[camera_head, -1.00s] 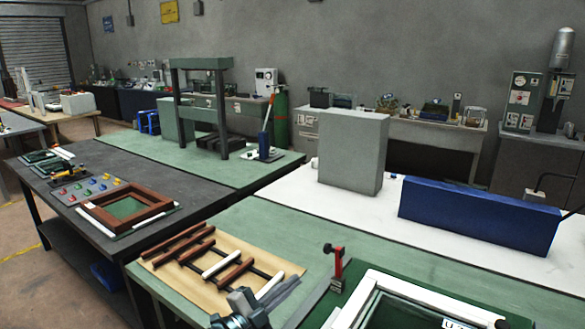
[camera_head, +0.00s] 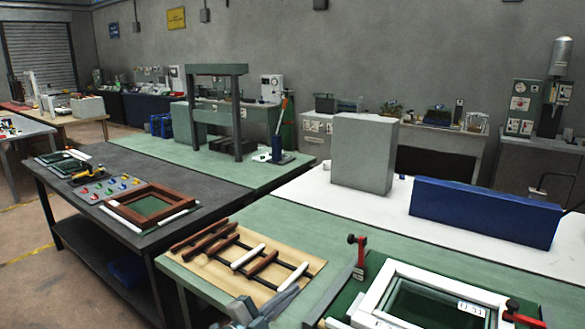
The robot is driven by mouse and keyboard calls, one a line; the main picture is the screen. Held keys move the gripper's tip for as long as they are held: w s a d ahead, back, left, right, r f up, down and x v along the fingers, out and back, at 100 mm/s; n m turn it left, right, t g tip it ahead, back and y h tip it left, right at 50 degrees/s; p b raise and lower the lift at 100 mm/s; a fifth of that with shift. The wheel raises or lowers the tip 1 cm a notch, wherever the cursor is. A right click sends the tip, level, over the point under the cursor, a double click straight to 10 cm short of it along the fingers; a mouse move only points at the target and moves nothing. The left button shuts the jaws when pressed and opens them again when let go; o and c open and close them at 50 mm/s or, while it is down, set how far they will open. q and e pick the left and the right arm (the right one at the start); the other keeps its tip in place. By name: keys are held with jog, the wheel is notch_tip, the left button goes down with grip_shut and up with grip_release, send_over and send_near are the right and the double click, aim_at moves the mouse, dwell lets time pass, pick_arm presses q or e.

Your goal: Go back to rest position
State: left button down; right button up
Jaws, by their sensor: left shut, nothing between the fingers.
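My left gripper (camera_head: 256,318) shows at the bottom edge of the head view, partly cut off by the picture edge. It is shut and empty. It is in front of a tan board (camera_head: 300,262) with brown and white bars on it, and does not appear to hold any of them. My right gripper is not in view.
A white frame (camera_head: 455,289) lies on a green mat at the lower right, beside a red clamp (camera_head: 359,255). A grey block (camera_head: 362,153) and a long blue block (camera_head: 485,213) stand behind. A brown frame (camera_head: 150,206) lies on the dark table (camera_head: 190,183).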

pick_arm(q)
jog(key=s+a+f+n+g+y, duration=0.1)
jog(key=s+a+f+n+y, duration=0.35)
jog(key=s+f, duration=0.35)
jog(key=s+a+f+n+g+y, duration=0.2)
jog(key=s+a+f+n+y, duration=0.15)
jog(key=s+f+n, duration=0.4)
jog(key=s+a+f+n+g+y, duration=0.2)
jog(key=s+a+f, duration=0.15)
jog(key=s, duration=0.55)
jog(key=s+a+f+n+g+y, duration=0.1)
jog(key=s+a+f+n+g, duration=0.3)
jog(key=s, duration=0.6)
jog(key=s+a+f+g+y, duration=0.1)
jog(key=s+a+y, duration=0.1)
jog(key=s+a, duration=0.55)
jog(key=s+d+f+g, duration=0.1)
jog(key=s+f, duration=0.1)
jog(key=f, duration=1.3)
jog(key=s+d+f+g, duration=0.1)
jog(key=f, duration=1.4)
jog(key=s+a+f+b, duration=0.1)
jog(key=s+a+f, duration=0.2)
jog(key=s+f, duration=1.4)
jog(key=shift+s+a+g, duration=0.2)
jog(key=shift+s+g, duration=0.2)
jog(key=shift+s, duration=0.1)
